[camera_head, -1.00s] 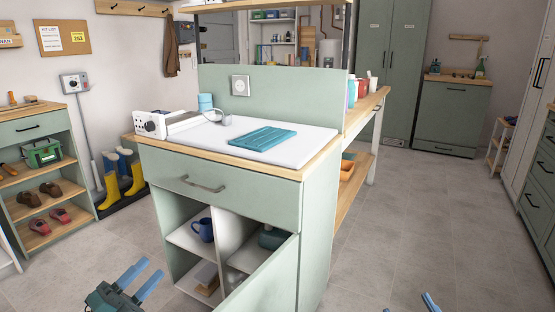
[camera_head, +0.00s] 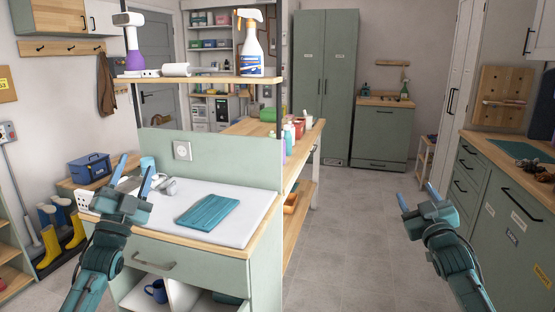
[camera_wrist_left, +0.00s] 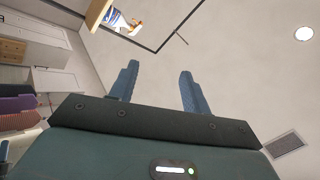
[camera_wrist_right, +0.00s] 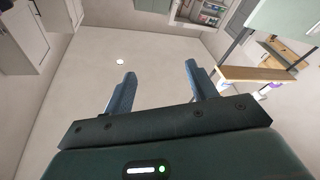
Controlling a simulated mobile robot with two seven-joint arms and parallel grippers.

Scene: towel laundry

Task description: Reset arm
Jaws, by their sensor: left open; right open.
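My left gripper (camera_head: 132,178) is raised at the left of the head view, in front of the white-topped cabinet. Its two blue fingers are apart and empty, and they also show apart in the left wrist view (camera_wrist_left: 160,88). My right gripper (camera_head: 418,200) is raised at the right of the head view, over the open floor. Its fingers are apart with nothing between them, as the right wrist view (camera_wrist_right: 157,88) also shows. A folded teal towel (camera_head: 207,212) lies flat on the white top (camera_head: 250,208), to the right of my left gripper.
A wooden shelf (camera_head: 200,80) above the cabinet holds a spray bottle (camera_head: 252,45) and a purple-and-white bottle (camera_head: 132,45). A blue toolbox (camera_head: 90,168) stands behind at the left. A counter (camera_head: 500,155) runs along the right. The grey floor (camera_head: 345,230) between is clear.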

